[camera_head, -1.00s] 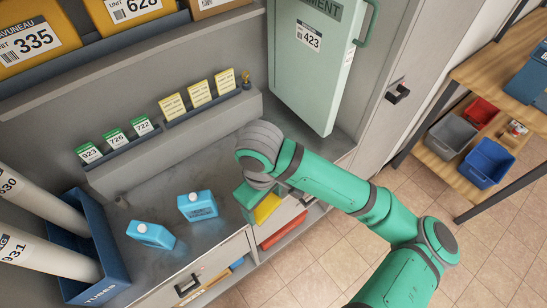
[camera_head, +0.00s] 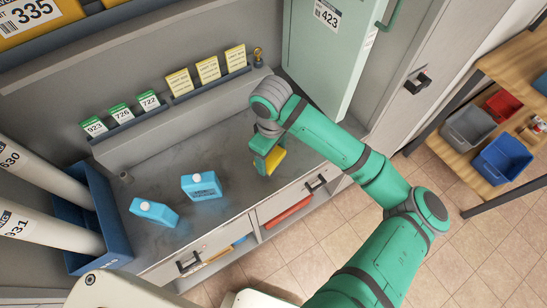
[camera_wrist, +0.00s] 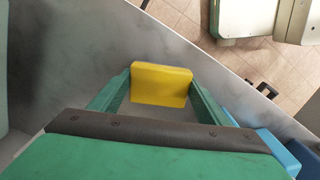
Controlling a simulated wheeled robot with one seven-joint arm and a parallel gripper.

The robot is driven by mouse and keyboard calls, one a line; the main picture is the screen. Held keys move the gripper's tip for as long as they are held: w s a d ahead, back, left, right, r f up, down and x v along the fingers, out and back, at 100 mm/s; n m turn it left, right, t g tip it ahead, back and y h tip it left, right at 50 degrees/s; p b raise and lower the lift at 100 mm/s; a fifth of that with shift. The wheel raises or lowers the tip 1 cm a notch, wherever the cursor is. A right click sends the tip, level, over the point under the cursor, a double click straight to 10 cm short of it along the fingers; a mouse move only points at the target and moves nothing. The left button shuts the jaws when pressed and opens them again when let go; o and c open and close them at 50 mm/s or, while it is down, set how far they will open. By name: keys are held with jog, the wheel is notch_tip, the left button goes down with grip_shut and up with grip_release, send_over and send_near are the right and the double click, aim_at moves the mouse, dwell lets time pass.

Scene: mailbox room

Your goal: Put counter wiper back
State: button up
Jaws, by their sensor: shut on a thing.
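The yellow counter wiper (camera_head: 276,160) is held by my gripper (camera_head: 265,152) over the right part of the grey counter (camera_head: 228,150), near its front edge. In the wrist view the wiper (camera_wrist: 161,85) sits between the two green fingers (camera_wrist: 160,95), with its yellow face showing. My gripper is shut on it. The wiper's rear part is hidden by the gripper. I cannot tell whether the wiper touches the counter.
A blue tube bin (camera_head: 108,215) is at far left. Card racks (camera_head: 165,97) line the back ledge. A green door (camera_head: 325,70) hangs open behind my arm. Drawers (camera_head: 290,197) lie below the counter.

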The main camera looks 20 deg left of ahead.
aim_at(271, 159)
jog(key=shift+w+a+f, duration=0.25)
jog(key=shift+w+f, duration=0.25)
jog(key=shift+f, duration=0.25)
jog(key=f, duration=0.3)
jog(key=shift+w+f, duration=0.3)
jog(key=shift+w, duration=0.05)
jog(key=shift+w+d+f, duration=0.1)
jog(key=shift+d+f, duration=0.05)
jog(key=o, duration=1.2)
jog(key=shift+c, duration=0.2)
jog(key=shift+s+a, duration=0.2)
jog(key=shift+a, duration=0.1)
notch_tip(271, 159, up, 12)
jog(key=shift+d+r, duration=0.15)
